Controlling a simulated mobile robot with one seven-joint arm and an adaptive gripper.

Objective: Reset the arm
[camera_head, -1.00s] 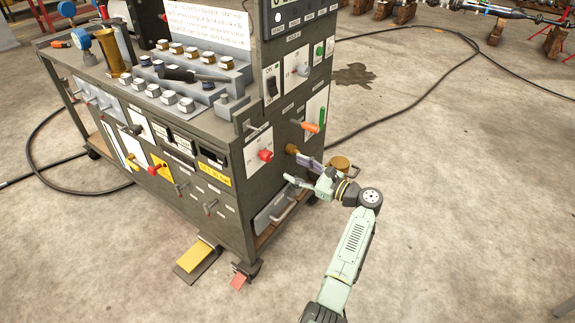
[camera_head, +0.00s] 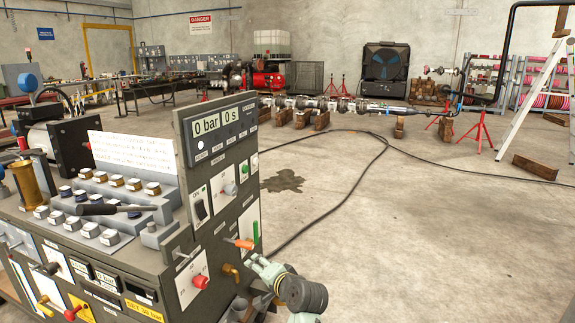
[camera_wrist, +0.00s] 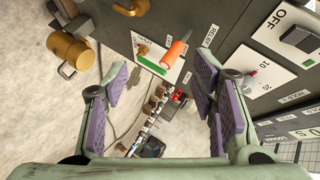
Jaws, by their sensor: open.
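My gripper (camera_head: 257,267) is at the right side of the dark test cart (camera_head: 120,235), close to its side panel. In the wrist view, my gripper (camera_wrist: 160,82) is open, with its purple-padded fingers wide apart and nothing between the pads. An orange-handled lever (camera_wrist: 173,53) on the panel shows beyond the gap between the fingers. The same orange lever (camera_head: 243,244) shows just above my gripper in the head view. A brass fitting (camera_head: 231,271) is at its left. Most of my arm is below the head view's lower edge.
A brass mug-like vessel (camera_wrist: 70,52) is at the left of the wrist view. The cart panel has a black switch (camera_wrist: 298,38) at the right. A black hose (camera_head: 330,205) runs over the floor. The floor right of the cart is largely clear.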

